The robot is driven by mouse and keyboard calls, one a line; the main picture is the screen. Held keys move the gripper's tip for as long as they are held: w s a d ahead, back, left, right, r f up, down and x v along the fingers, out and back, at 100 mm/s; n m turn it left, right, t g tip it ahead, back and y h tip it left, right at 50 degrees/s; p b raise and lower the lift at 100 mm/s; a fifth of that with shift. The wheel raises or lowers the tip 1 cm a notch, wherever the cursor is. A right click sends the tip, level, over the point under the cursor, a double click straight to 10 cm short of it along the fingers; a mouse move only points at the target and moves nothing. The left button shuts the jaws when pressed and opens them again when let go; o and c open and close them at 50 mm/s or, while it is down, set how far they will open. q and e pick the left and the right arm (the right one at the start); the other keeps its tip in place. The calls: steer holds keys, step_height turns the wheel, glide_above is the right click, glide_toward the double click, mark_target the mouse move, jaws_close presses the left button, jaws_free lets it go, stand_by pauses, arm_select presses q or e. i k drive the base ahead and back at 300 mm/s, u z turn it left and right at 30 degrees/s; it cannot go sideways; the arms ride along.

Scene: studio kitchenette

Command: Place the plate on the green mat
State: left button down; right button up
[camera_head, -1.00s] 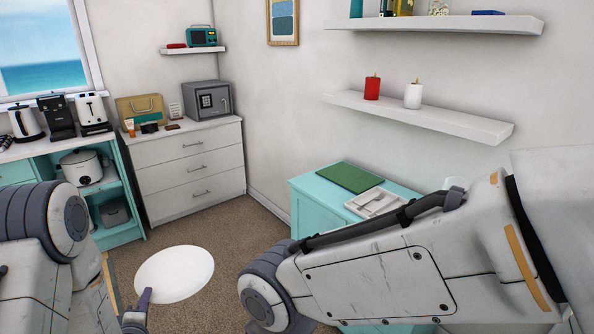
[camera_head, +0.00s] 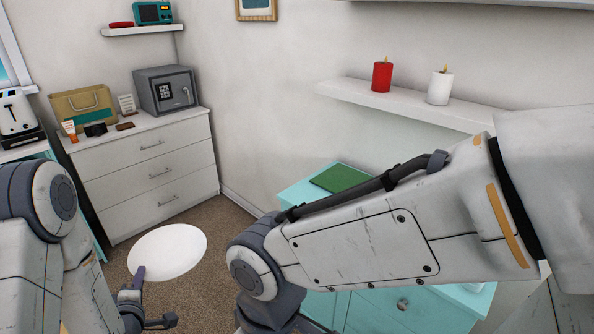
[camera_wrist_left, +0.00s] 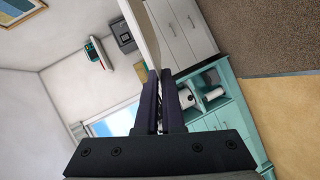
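The white plate (camera_head: 167,252) is held out in front of my left arm, over the carpet in the head view. My left gripper (camera_head: 138,273) is shut on its near rim. In the left wrist view the plate (camera_wrist_left: 139,30) shows nearly edge-on, running up from between the dark fingers (camera_wrist_left: 159,76). The green mat (camera_head: 340,178) lies on the teal cabinet (camera_head: 297,194), to the right of the plate and apart from it. My right arm hides part of the cabinet top. My right gripper is out of view.
A white chest of drawers (camera_head: 150,170) stands at the back left with a grey safe (camera_head: 165,90) on it. A wall shelf with a red candle (camera_head: 382,76) and a white candle (camera_head: 440,88) hangs above the teal cabinet. Open carpet lies between the furniture.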

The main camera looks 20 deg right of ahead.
mark_target(337, 186)
steer(key=z, duration=0.6)
steer(key=i, duration=0.9)
steer(key=z, duration=0.8)
